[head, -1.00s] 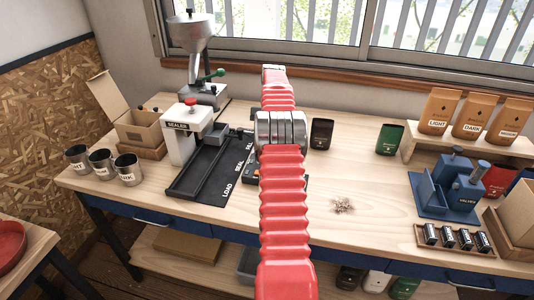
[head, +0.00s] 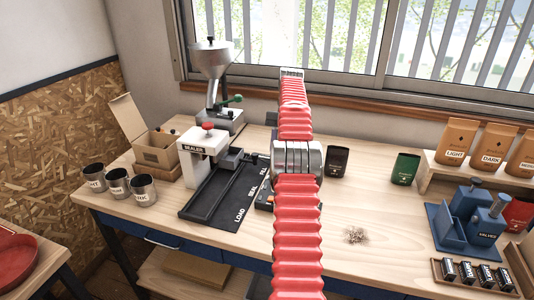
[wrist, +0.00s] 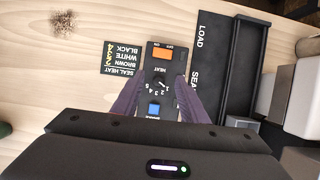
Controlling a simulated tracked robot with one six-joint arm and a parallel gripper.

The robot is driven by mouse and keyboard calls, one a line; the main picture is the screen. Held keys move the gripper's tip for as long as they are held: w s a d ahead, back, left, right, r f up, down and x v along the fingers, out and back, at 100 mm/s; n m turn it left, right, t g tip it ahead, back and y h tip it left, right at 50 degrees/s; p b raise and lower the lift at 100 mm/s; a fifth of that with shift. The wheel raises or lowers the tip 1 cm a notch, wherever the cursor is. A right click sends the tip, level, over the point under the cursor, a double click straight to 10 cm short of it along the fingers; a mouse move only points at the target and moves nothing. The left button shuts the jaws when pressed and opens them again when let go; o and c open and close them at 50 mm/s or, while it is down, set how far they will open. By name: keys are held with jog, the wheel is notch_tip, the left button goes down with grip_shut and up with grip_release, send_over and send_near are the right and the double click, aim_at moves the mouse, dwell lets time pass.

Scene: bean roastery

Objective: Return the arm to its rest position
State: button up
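My red ribbed arm with a grey joint band rises through the middle of the head view, in front of the bench. Its end is hidden there. In the wrist view my gripper (wrist: 160,84) points down over the bench, its two dark fingers apart with nothing held between them. Below and between them is the black heat control box (wrist: 163,72) with an orange switch, a dial and a blue button. I cannot tell the exact height of the fingers above it. In the head view the box (head: 264,200) is partly hidden behind my arm.
Left of my arm are the sealer (head: 203,148), its black track (head: 222,205), a grinder (head: 212,65) and several metal cups (head: 143,190). To the right are a black pouch (head: 337,161), a green pouch (head: 404,169), loose beans (head: 356,236) and a blue valve press (head: 487,225). The middle right bench is mostly clear.

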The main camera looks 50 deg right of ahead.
dwell(0.3)
jog(key=w+a+r+n+t+h, duration=0.1)
jog(key=a+r+n, duration=0.1)
jog(key=a+r, duration=0.5)
jog(key=w+a+r+n+t+h, duration=0.1)
jog(key=w+a+r+n+h, duration=0.1)
jog(key=a, duration=0.9)
jog(key=w+a+r+n+h, duration=0.1)
jog(key=a+r+n, duration=0.1)
jog(key=a+r, duration=0.5)
jog(key=s+a+f+n+t, duration=0.2)
jog(key=s+a+f, duration=0.1)
jog(key=s+a, duration=0.3)
jog(key=s+a+f+n+t, duration=0.1)
jog(key=s+a+f, duration=0.3)
jog(key=a, duration=0.7)
jog(key=s+a+f+n+t, duration=0.2)
jog(key=s+a+f+n, duration=0.1)
jog(key=s+a, duration=0.5)
jog(key=shift+a+f+n+t, duration=0.3)
jog(key=shift+a+f+n, duration=0.1)
jog(key=shift+n, duration=0.2)
